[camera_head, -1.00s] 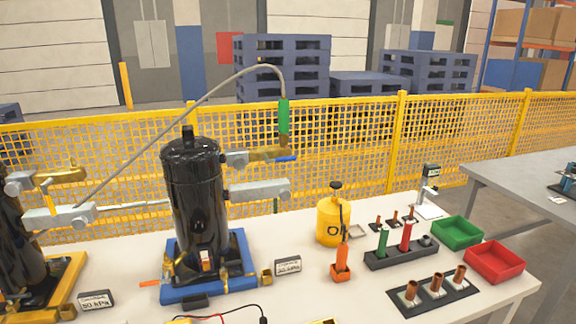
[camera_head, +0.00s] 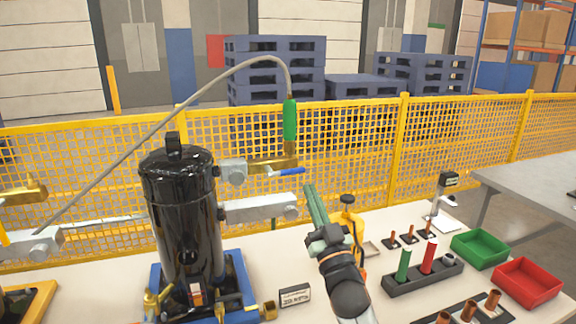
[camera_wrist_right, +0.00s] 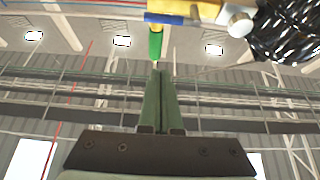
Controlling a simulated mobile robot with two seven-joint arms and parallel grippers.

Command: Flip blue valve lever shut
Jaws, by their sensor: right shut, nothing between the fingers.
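The blue valve lever (camera_head: 288,171) sticks out to the right, roughly level, from the brass valve (camera_head: 262,164) beside the black compressor (camera_head: 182,205). A green hose fitting (camera_head: 290,120) stands above the valve. My right gripper (camera_head: 309,188) points upward, its green fingers closed together and empty. Its tips are just below and right of the lever. In the right wrist view, the blue lever (camera_wrist_right: 164,18) shows beyond the fingertips (camera_wrist_right: 159,74), with a visible gap in the picture. The exact distance is hard to tell. My left gripper is not in view.
A grey horizontal fitting (camera_head: 262,207) lies below the valve, left of my gripper. A yellow oil can (camera_head: 350,228) stands partly hidden behind it. The hose (camera_head: 140,140) arches overhead. Green and red bins (camera_head: 480,249) stand right. The yellow fence (camera_head: 345,150) is behind.

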